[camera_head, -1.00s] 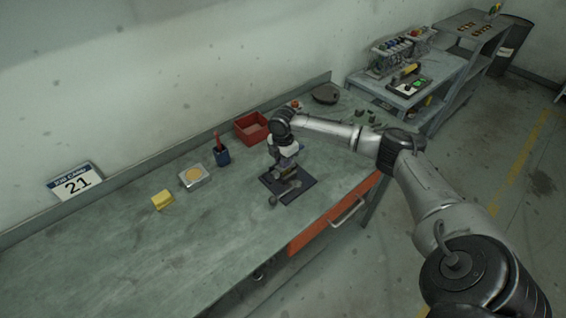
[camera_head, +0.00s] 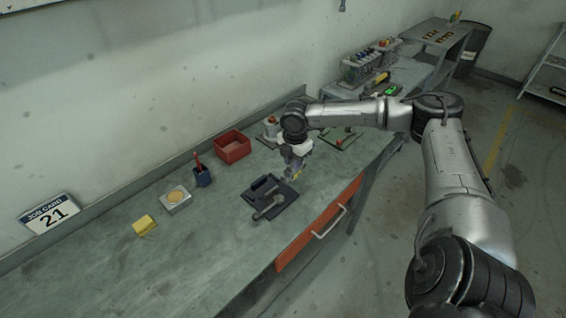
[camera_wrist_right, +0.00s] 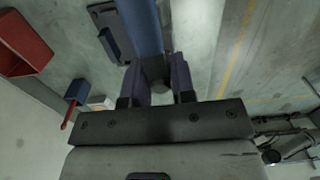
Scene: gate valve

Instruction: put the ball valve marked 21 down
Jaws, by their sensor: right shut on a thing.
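My right gripper (camera_head: 292,172) hangs low over the workbench, just right of and behind the dark mat. In the right wrist view its two fingers (camera_wrist_right: 160,90) are closed around a long blue bar-like part (camera_wrist_right: 143,25) with a dark rounded end between the fingers. This may be the ball valve, but no mark 21 can be read on it. My left gripper is not in view.
The dark mat (camera_head: 288,203) carries a grey pipe-like fitting (camera_head: 268,208) and a dark block (camera_head: 264,183). The bench's left front is clear.

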